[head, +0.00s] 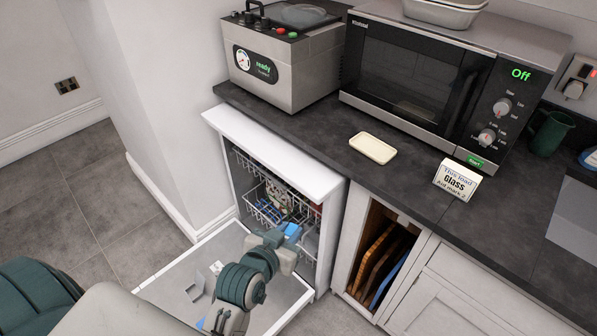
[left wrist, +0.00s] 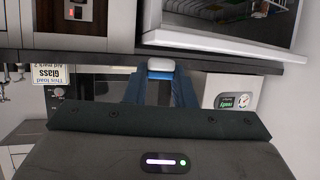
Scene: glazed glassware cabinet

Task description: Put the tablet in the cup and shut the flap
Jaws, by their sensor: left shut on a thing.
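My left gripper (head: 290,238) is in front of the open dishwasher, above the inner end of its lowered door. In the left wrist view its two dark blue fingers (left wrist: 160,88) are shut on a small white and blue block, the tablet (left wrist: 160,66). The tablet is hard to tell from the blue fingertips in the head view. The cup's grey flap (head: 195,288) stands raised on the inner face of the dishwasher door (head: 165,290). The inside of the cup is too small to see. My right gripper is not in view.
Racks (head: 262,208) with dishes are inside the dishwasher. On the counter stand a steel machine reading "ready" (head: 285,75), a cream dish (head: 373,148), a microwave (head: 410,80) and a sign reading "Glass" (head: 456,181). Boards stand in an open slot (head: 380,262) right of the dishwasher.

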